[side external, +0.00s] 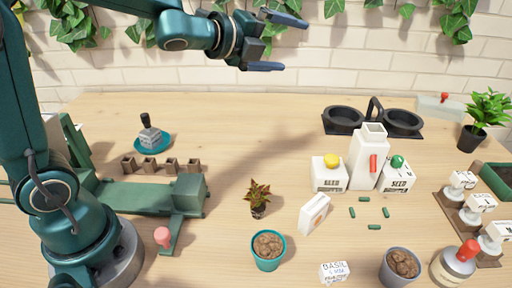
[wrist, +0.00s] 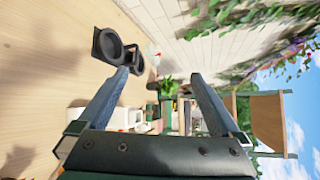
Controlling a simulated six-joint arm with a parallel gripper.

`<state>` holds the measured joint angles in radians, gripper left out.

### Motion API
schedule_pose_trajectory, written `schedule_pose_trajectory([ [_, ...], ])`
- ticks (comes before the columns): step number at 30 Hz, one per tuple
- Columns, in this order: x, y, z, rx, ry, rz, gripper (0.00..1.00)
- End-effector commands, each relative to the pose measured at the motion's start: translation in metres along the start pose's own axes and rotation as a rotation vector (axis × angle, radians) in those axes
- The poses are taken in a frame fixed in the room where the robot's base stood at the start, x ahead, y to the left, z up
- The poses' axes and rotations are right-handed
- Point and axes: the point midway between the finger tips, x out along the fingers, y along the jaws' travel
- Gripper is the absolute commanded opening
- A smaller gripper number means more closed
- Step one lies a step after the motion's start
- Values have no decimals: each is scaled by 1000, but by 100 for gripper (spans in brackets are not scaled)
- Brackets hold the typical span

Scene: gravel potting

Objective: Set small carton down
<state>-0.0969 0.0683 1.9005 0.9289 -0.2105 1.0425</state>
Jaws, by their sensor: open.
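My gripper (side external: 285,43) is open and empty, high above the back of the table near the brick wall, well apart from the carton. In the wrist view my two fingers (wrist: 158,80) are spread with nothing between them. I cannot make out the small carton clearly in the wrist view.
A tall white carton (side external: 366,158) stands between two seed boxes (side external: 328,174). A teal pot (side external: 268,252) and grey pot (side external: 398,268) hold gravel near the front. A black double-ring holder (side external: 343,121) is at the back. The table's middle back is clear.

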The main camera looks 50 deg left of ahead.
Motion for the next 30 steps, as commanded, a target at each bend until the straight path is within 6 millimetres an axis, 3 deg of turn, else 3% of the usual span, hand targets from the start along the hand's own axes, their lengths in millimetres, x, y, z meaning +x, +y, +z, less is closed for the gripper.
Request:
schedule_pose_trajectory([
  [3,-48,22,12,-452,-160,136,100],
  [5,-74,40,10,-685,-233,209,100],
  [9,-135,86,-18,-1201,-387,392,100],
  [15,-201,132,-72,-1688,-544,632,100],
  [21,-224,145,-96,-1841,-606,736,100],
  [30,-224,145,-96,-1844,-608,738,100],
])
